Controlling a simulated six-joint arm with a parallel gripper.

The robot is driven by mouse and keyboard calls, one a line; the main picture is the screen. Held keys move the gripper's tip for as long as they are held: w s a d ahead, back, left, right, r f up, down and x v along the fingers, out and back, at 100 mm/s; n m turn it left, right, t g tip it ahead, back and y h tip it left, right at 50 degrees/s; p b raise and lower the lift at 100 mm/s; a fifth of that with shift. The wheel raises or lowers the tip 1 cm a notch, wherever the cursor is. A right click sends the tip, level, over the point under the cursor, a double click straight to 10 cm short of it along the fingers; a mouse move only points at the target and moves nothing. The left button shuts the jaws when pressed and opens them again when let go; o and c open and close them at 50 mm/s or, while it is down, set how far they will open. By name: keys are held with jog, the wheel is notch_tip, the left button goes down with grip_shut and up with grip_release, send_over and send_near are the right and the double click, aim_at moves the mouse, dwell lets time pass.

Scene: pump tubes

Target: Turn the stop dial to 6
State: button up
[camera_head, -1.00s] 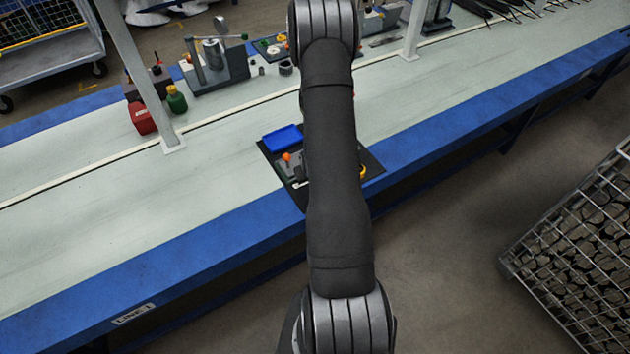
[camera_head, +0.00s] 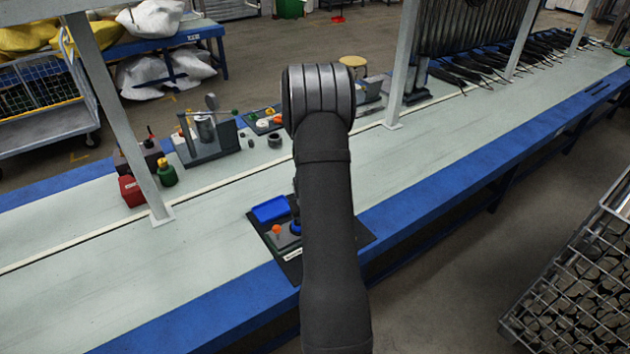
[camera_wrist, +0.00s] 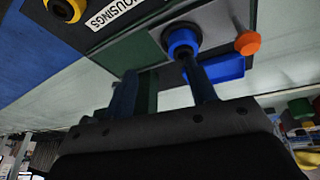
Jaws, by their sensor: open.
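No part that I can read as the stop dial with its numbers is legible. In the wrist view a blue ring with a dark centre (camera_wrist: 183,43) sits on a grey plate, beside an orange knob (camera_wrist: 247,43). The orange knob (camera_head: 276,230) also shows in the head view, on the dark board at the bench's front edge. My gripper (camera_wrist: 162,68) is open, its two fingers apart. The right finger reaches up to just below the blue ring; I cannot tell whether they touch. In the head view my arm hides the gripper and part of the board.
A blue tray (camera_head: 270,209) lies on the board, behind the orange knob. A yellow ring with a black centre (camera_wrist: 65,8) is beside a "HOUSINGS" label (camera_wrist: 115,12). White posts (camera_head: 393,90) stand farther back. The bench left of the board is clear.

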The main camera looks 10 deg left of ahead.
jog(key=w+r+m, duration=0.2)
jog(key=w+r, duration=0.1)
jog(key=r, duration=0.6)
jog(key=w+r+m, duration=0.1)
jog(key=w+r, duration=0.2)
jog(key=r, duration=0.6)
jog(key=w+r+m, duration=0.2)
jog(key=w+r, duration=0.2)
jog(key=r, duration=0.5)
jog(key=shift+t, duration=0.3)
jog(key=x, duration=0.5)
jog(key=d+x, duration=0.1)
jog(key=x, duration=1.1)
jog(key=shift+s+d+f, duration=0.1)
jog(key=shift+s+d, duration=0.1)
jog(key=shift+d, duration=0.05)
jog(key=c, duration=0.9)
jog(key=shift+c, duration=0.2)
